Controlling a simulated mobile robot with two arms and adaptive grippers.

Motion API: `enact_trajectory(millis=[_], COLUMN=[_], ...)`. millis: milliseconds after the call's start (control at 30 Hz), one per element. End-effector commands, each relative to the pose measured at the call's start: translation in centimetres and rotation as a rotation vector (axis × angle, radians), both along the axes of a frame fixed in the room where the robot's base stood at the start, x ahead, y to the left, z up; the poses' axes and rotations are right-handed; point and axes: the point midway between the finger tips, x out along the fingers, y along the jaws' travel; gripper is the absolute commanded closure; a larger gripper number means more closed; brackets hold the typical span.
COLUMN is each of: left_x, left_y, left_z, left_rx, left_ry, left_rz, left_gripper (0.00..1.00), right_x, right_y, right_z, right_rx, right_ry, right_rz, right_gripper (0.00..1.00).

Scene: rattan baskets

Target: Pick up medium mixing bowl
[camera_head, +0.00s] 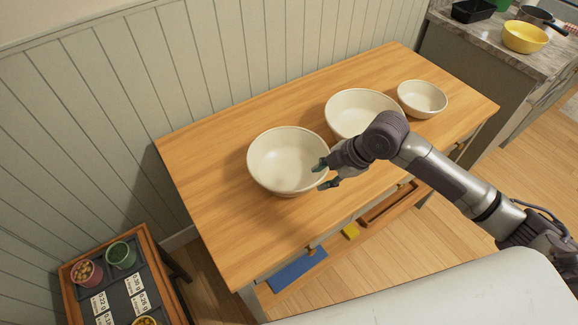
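Three cream-white bowls stand in a row on the wooden table. The left bowl (280,165) and the middle bowl (352,106) look close in size, and the right bowl (422,98) is clearly the smallest. I cannot tell surely which is the medium one. My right gripper (322,176) is at the right rim of the left bowl, fingers apart. The upper finger shows over the bowl's inside and the lower one outside its wall; I cannot tell whether they touch it. My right wrist hides the front of the middle bowl. My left gripper is out of view.
The wooden table (213,180) is clear at its left end, with a panelled wall behind. Drawers and a lower shelf (373,212) show at its front. A tray stand (70,298) holds small cups lower left. A counter with a yellow bowl (524,37) stands upper right.

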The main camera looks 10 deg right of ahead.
Motion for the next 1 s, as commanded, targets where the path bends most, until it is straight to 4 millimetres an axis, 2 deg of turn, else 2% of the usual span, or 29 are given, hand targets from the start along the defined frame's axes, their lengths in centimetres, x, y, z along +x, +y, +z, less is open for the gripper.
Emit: enact_trajectory(millis=[300,500,733,833,1000], left_x=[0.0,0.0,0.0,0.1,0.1], left_y=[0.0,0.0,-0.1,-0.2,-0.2], left_z=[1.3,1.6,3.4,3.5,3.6], left_rx=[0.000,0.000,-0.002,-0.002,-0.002], left_ry=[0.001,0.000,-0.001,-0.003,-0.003], left_rz=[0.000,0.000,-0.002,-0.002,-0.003], left_gripper=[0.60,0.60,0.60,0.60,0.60], right_x=[1.6,2.0,2.9,3.3,3.5], right_y=[2.4,2.9,4.0,4.5,4.8], right_z=[-5.1,-6.4,-8.7,-10.0,-10.8], right_rx=[0.003,0.001,0.003,0.002,0.001], right_ry=[0.004,0.002,0.005,0.003,0.001], right_rz=[-0.003,-0.002,-0.004,-0.004,-0.003], right_gripper=[0.64,0.64,0.64,0.64,0.64])
